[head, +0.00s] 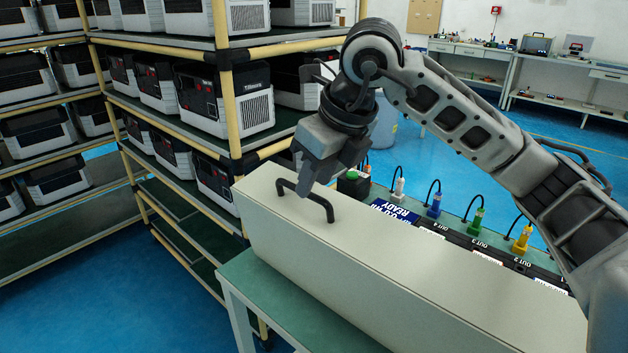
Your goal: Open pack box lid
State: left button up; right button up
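The pack box lid is a long beige panel (400,255) running from the middle of the head view to the lower right. A black bar handle (318,197) stands on its top near the far left end. My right gripper (312,180) points down at this handle, and its fingers overlap the handle in the picture. I cannot tell whether the fingers close around the bar or are just beside it. The lid looks shut, and no gap or inside shows. My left gripper is not in view.
The beige box is on a green-topped table (262,290). Behind it is a device with colored plugs and cables (476,222). A rack with yellow posts (228,105) holding several black-and-white units stands close on the left. Blue floor (90,300) is clear at lower left.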

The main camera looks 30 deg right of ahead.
jog(key=shift+x, duration=0.8)
grip_shut()
jog(key=d, duration=0.1)
jog(key=w+d+r+y, duration=0.1)
jog(key=d, duration=0.1)
jog(key=w+d+y, duration=0.1)
jog(key=d, duration=0.1)
jog(key=shift+d+r+m+g, duration=0.2)
jog(key=shift+m+g, duration=0.1)
jog(key=shift+g, duration=0.1)
grip_release()
jog(key=shift+s, duration=0.1)
jog(key=p+v, duration=0.1)
jog(key=v, duration=1.4)
jog(key=shift+s+d+r, duration=0.2)
jog(key=shift+d+r, duration=0.05)
jog(key=shift+r, duration=0.05)
